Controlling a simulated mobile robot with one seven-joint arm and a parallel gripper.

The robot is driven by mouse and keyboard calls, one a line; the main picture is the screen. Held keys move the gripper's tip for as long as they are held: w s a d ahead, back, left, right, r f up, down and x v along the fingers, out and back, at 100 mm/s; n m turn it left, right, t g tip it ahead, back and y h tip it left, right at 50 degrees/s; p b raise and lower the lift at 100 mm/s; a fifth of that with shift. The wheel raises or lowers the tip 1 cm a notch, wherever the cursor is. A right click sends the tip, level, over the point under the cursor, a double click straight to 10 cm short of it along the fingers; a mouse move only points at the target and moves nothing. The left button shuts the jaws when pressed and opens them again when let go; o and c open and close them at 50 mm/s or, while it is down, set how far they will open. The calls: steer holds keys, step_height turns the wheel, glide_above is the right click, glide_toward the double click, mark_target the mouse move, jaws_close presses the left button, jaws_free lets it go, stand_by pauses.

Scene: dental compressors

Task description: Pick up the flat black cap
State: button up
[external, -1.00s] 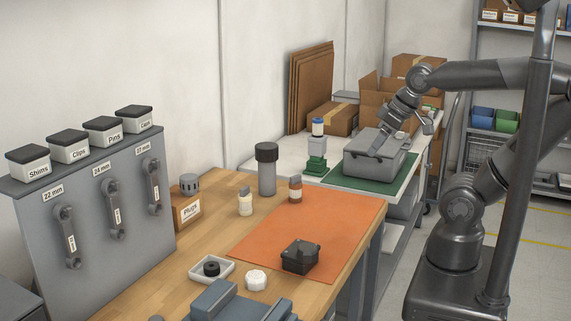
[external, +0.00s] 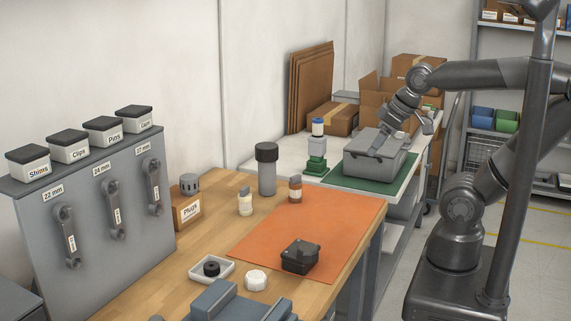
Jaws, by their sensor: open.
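A small flat round black cap (external: 211,268) lies in a shallow white tray (external: 228,278) at the front left of the wooden bench, and its centre looks slightly raised. My gripper (external: 382,148) is far from it, at the back right, over the grey case (external: 360,165) on the green mat. My gripper is open and seems to hold nothing; its fingertips are small and dark against the case, so I cannot tell whether they touch it.
A white round knob (external: 256,281) stands right of the tray. A small black box (external: 300,257) sits on the orange mat (external: 330,225). A tall grey canister with a black top (external: 267,170) and small bottles (external: 245,203) stand farther back. The orange mat's middle is clear.

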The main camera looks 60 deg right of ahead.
steer(key=shift+o, duration=0.4)
steer(key=m+g, duration=0.5)
steer(key=g, duration=0.1)
glide_above(309, 248)
steer(key=f, duration=1.1)
steer(key=shift+s+d+f, duration=0.3)
steer(key=shift+f, duration=0.05)
steer(key=shift+w+a+f, duration=0.15)
steer(key=shift+f, duration=1.25)
steer(key=shift+w+a+f, duration=0.15)
steer(key=shift+f, duration=1.2)
